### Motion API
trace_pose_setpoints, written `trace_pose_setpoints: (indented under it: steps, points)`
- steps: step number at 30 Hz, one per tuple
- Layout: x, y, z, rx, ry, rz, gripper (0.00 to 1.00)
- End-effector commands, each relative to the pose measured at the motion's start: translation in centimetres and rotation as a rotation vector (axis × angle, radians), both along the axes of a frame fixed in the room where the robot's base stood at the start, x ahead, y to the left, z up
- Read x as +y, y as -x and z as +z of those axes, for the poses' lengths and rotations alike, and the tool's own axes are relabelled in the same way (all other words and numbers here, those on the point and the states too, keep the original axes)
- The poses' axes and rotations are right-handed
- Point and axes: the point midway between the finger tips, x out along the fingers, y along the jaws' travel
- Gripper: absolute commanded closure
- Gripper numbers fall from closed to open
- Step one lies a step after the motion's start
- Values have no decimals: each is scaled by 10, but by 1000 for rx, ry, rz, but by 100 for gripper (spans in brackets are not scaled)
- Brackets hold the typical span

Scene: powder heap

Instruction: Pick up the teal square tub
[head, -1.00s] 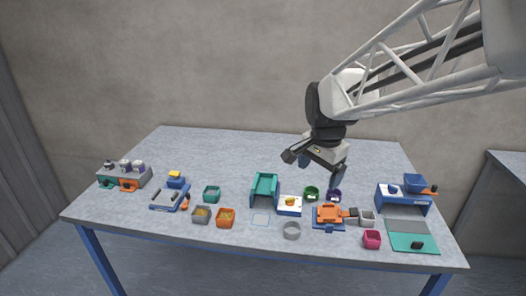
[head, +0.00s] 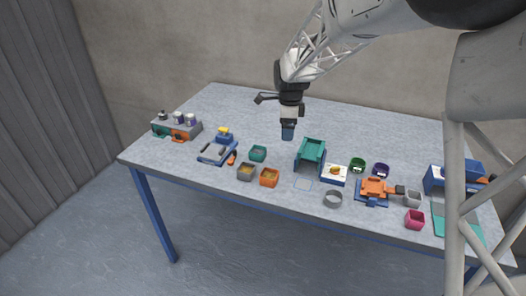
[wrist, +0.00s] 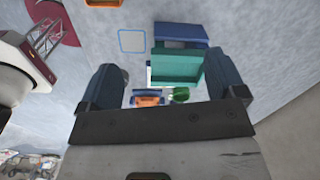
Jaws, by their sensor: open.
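The teal square tub (head: 258,153) is small and open-topped. It stands upright on the table in the head view, left of centre. My gripper (head: 288,131) is above the table, to the right of the tub and beyond it in the picture, apart from it. In the wrist view my gripper (wrist: 165,85) has its two dark blue fingers wide apart with nothing held between them. I cannot make out the teal tub in the wrist view.
The table behind is clear.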

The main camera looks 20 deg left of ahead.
Motion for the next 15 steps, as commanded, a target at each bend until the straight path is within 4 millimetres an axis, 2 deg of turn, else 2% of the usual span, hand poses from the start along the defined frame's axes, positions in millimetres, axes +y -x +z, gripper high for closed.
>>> trace_pose_setpoints:
  steps: [1, 3, 9, 15]
  points:
    - [17, -5, -11, 7, 2, -25, 11]
    - [36, -11, -24, 13, 4, -69, 11]
    - [86, -22, -57, 28, 9, -179, 11]
    - [112, -26, -76, 35, 12, -241, 11]
